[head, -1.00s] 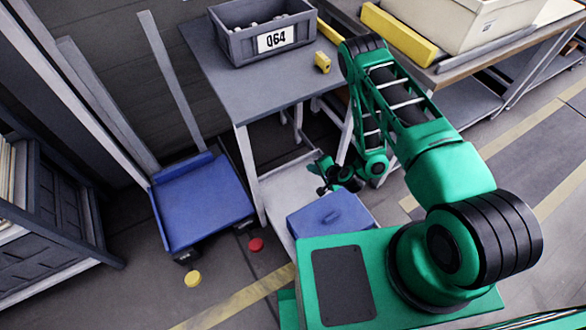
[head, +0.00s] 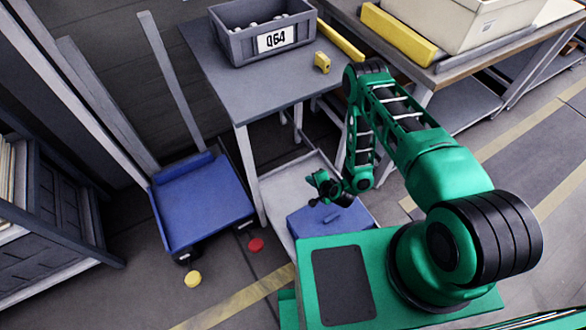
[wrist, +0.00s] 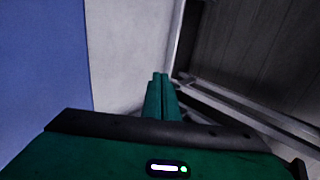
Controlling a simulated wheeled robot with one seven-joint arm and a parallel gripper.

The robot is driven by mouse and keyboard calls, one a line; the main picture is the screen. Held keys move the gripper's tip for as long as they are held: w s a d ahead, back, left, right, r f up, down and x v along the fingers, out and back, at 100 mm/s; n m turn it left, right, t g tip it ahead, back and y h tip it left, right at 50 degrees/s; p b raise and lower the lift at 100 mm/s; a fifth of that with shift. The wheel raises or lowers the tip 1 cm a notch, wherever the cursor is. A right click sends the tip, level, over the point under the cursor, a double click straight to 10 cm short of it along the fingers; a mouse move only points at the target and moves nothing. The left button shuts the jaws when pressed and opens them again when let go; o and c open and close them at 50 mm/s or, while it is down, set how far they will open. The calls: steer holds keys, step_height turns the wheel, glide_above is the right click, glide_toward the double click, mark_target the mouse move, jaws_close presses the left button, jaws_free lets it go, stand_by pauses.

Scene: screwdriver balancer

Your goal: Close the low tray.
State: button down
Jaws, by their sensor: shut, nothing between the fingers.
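The low tray (head: 278,192) is a pale grey, shallow surface low beside the grey table, partly under it. A blue block (head: 350,221) with a small raised bar on top sits at its near end; my body hides its lower part. My gripper (head: 318,188) is over the tray, just behind the blue block, with its fingers shut and empty. In the wrist view, my shut fingers (wrist: 160,95) point along the pale tray surface (wrist: 130,55), with a blue surface (wrist: 40,70) to the left. I cannot tell whether they touch the tray.
A blue cart (head: 200,208) stands left. A red disc (head: 256,244) and a yellow disc (head: 193,279) lie on the floor. A table leg (head: 247,175) stands close to the tray.

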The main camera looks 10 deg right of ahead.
glide_toward(290, 165)
step_height(290, 165, down, 4)
steer(key=shift+s, duration=0.1)
steer(key=shift+w+a, duration=0.25)
steer(key=shift+w, duration=0.35)
steer(key=shift+w+a, duration=0.25)
steer(key=shift+w, duration=0.3)
steer(key=shift+w+a, duration=0.35)
steer(key=shift+w, duration=0.4)
